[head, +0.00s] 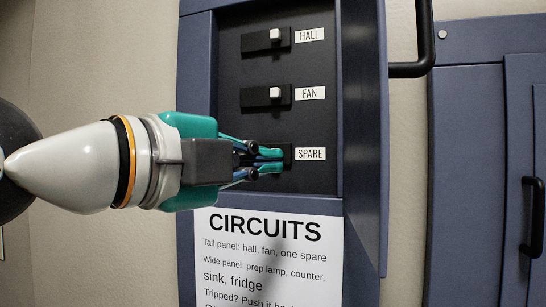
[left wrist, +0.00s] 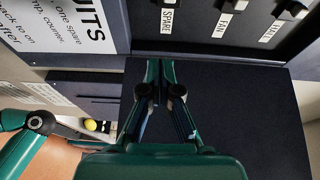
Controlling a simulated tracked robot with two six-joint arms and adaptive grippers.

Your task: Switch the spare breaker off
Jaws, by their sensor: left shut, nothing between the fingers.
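The spare breaker (head: 287,153) is the lowest of the breakers in the dark panel, with its white SPARE label (head: 310,154) to its right. My left gripper (head: 277,155) comes in from the left with its fingers shut and empty. Its tips are in front of the spare breaker and hide most of it, so its lever position cannot be seen. Whether the tips touch it cannot be told. In the left wrist view the shut fingers (left wrist: 160,66) point toward the SPARE label (left wrist: 168,19). My right gripper is not seen.
The hall breaker (head: 274,36) and fan breaker (head: 275,93) sit above, each with its white lever toward the right. The open panel door (head: 368,120) stands along the right side. A CIRCUITS notice (head: 265,240) is below.

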